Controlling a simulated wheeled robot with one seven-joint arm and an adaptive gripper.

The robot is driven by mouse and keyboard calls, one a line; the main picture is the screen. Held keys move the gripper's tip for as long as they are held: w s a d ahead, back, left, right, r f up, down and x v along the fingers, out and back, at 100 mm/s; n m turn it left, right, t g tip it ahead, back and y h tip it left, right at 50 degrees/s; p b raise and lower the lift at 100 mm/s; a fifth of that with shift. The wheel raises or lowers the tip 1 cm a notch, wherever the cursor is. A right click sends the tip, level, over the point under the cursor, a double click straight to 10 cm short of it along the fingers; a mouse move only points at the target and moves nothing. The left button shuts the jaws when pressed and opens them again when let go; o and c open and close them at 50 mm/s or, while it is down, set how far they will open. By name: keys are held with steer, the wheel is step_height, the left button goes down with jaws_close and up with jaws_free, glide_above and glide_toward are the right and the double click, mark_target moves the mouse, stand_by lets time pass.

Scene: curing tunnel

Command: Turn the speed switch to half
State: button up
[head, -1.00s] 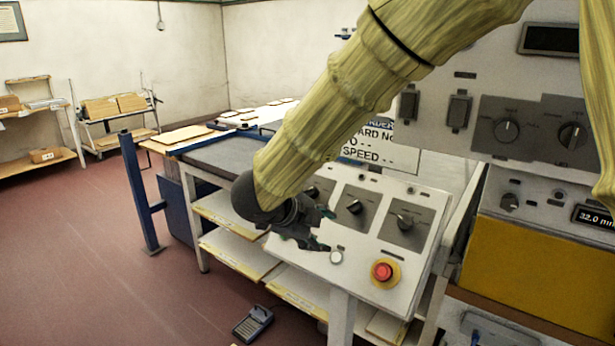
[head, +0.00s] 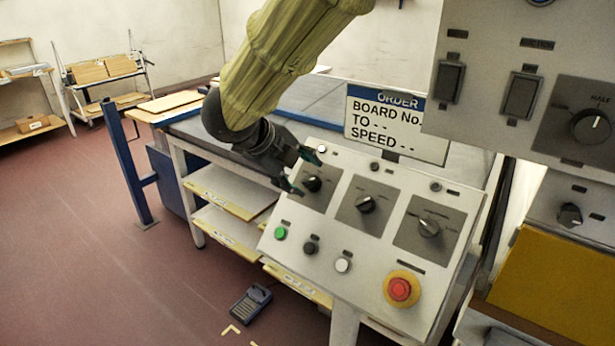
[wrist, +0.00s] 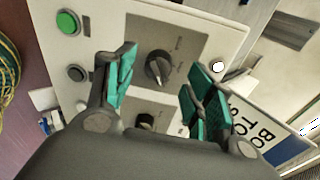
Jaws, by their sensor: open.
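The sloped control panel (head: 330,262) carries three black rotary knobs on dark grey plates. The left knob (head: 312,184) is beside my gripper (head: 299,171); the middle knob (head: 365,204) and right knob (head: 429,227) are to its right. Their labels are too small to read, so I cannot tell which is the speed switch. In the wrist view my gripper (wrist: 158,90) is open and empty, its green-padded fingers apart. One knob (wrist: 158,68) shows beyond and between the fingertips, apparently untouched. Another knob (wrist: 145,121) is partly hidden by my gripper.
A green button (head: 281,233), black button (head: 310,248), white button (head: 343,265) and red emergency stop (head: 401,290) line the panel's lower part. An order sign (head: 397,124) stands behind it. A tall cabinet (head: 480,135) with switches and a "HALF" knob (head: 590,126) rises at right.

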mark_target(307, 178)
steer(key=shift+w+d+f, duration=0.15)
steer(key=shift+d+f, duration=0.35)
steer(key=shift+f, duration=0.1)
steer(key=shift+x, duration=1)
steer(key=shift+a, duration=0.1)
steer(key=c, duration=1)
